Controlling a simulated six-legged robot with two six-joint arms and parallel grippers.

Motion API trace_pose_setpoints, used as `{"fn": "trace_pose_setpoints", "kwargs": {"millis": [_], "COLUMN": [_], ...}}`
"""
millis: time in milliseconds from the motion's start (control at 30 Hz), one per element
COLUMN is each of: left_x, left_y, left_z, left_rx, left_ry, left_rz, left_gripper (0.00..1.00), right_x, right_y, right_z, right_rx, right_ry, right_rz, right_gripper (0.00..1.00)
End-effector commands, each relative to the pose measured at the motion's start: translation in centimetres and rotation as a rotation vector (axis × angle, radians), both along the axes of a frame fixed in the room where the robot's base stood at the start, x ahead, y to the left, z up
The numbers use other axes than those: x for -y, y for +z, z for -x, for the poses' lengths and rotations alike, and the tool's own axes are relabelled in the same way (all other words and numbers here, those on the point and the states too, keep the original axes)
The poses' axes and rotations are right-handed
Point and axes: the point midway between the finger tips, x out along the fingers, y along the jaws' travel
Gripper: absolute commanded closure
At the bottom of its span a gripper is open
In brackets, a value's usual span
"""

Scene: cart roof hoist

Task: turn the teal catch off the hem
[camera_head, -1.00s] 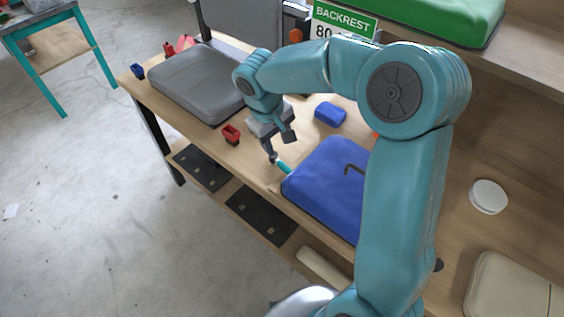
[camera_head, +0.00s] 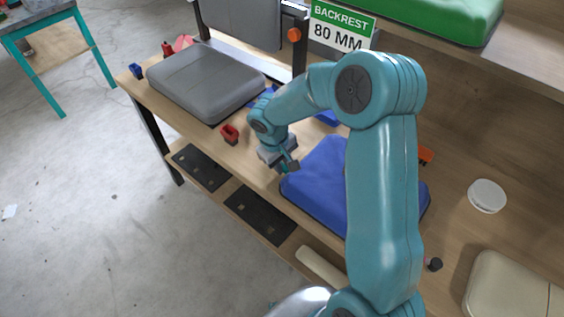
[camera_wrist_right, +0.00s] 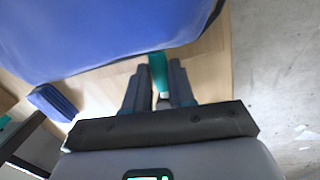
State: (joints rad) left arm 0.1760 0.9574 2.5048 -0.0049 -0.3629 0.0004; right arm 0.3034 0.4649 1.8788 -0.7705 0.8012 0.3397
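The blue seat pad (camera_head: 318,180) lies on the wooden bench and fills the upper left of the right wrist view (camera_wrist_right: 100,35). The teal catch (camera_wrist_right: 158,64) sticks out from the pad's edge in the right wrist view. My right gripper (camera_wrist_right: 159,75) has its dark fingers close together on both sides of the catch, and the catch fills the gap between them. In the head view my right gripper (camera_head: 286,168) is at the pad's left corner and hides the catch. The hem under the catch is not clear. My left gripper is out of view.
A grey pad (camera_head: 205,80) and a small red clamp (camera_head: 229,135) are on the bench to the left. A "BACKREST 80 MM" sign (camera_head: 342,25) stands behind. A white round lid (camera_head: 487,196) and a cream pad (camera_head: 510,290) are at right. Dark plates (camera_head: 258,215) lie on the lower shelf.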

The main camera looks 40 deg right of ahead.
Motion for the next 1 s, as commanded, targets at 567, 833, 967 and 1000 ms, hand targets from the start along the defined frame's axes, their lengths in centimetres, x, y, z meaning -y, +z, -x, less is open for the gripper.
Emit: {"fn": "trace_pose_setpoints", "kwargs": {"millis": [567,833,967,1000], "left_x": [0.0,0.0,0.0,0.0], "left_y": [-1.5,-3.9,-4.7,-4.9], "left_z": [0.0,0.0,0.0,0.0], "left_rx": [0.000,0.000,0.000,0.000], "left_ry": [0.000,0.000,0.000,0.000], "left_rz": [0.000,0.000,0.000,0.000], "left_gripper": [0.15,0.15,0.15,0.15], "right_x": [-0.5,-1.5,-2.0,-2.2], "right_y": [-0.2,-0.3,-0.2,-0.2], "right_z": [-0.2,-0.6,-1.0,-1.1], "right_rx": [0.004,0.004,0.004,0.004], "right_ry": [-0.095,-0.312,-0.437,-0.474], "right_rz": [0.000,0.000,0.001,0.001], "right_gripper": [1.00,1.00,1.00,1.00]}}
